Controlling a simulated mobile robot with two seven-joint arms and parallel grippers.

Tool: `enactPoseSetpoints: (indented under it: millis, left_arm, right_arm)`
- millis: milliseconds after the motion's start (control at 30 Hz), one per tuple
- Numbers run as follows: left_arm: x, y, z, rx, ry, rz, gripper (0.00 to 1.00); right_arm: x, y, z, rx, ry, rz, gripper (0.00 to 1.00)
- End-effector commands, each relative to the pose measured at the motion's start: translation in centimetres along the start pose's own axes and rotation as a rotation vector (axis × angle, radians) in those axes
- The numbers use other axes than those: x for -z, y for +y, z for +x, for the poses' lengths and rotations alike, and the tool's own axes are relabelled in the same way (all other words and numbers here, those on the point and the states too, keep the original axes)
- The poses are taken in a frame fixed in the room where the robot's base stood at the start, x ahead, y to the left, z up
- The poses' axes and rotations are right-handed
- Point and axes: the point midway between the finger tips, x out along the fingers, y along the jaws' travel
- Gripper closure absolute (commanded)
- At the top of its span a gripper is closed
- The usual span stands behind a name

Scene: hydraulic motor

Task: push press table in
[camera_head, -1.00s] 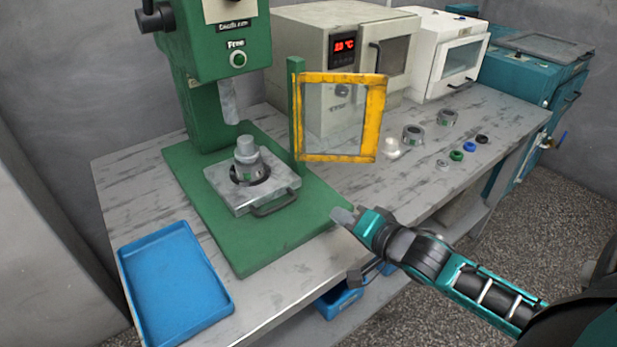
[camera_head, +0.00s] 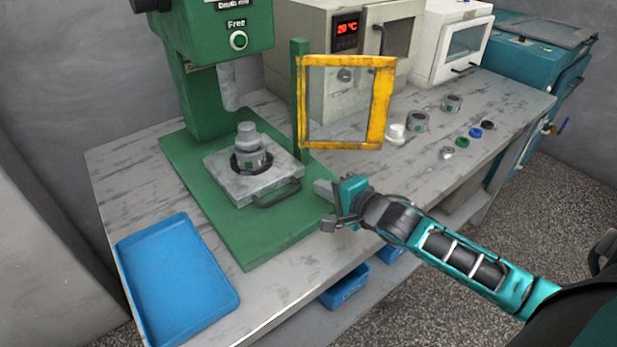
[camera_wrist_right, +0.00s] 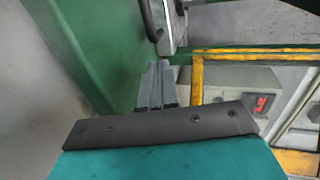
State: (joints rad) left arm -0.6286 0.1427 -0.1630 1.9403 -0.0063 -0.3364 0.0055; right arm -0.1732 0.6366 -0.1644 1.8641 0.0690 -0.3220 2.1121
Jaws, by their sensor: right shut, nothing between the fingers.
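The press table (camera_head: 222,184) is a grey metal plate with a dark handle (camera_head: 277,194) on its front edge. It sits on the green base of the press, with a grey motor assembly (camera_head: 250,152) upright on it. The plate lies forward of the press ram (camera_head: 228,88). My right gripper (camera_head: 324,189) is shut and empty, to the right of the handle and apart from it. In the right wrist view my shut fingers (camera_wrist_right: 157,86) point towards the plate (camera_wrist_right: 172,25) and handle (camera_wrist_right: 150,20). My left gripper is not in view.
A yellow-framed guard (camera_head: 345,102) on a green post stands just behind my right gripper. A blue tray (camera_head: 178,275) lies at the front left. Small rings and caps (camera_head: 417,122) lie on the right side of the bench, before a white oven (camera_head: 310,60).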

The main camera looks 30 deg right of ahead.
Motion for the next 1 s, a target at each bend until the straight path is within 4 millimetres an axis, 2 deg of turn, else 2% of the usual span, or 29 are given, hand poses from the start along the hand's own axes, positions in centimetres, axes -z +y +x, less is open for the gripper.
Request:
enactPoseSetpoints:
  millis: [133,400,1000]
  left_arm:
    - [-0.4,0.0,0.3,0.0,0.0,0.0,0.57]
    - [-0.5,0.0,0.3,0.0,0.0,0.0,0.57]
    - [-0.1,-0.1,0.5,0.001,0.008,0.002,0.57]
  right_arm:
    - [0.1,-0.1,2.4,0.003,0.001,-0.002,1.0]
    - [0.0,-1.0,5.1,0.002,0.0,-0.002,1.0]
    - [0.0,-1.3,6.1,0.0,0.001,-0.001,1.0]
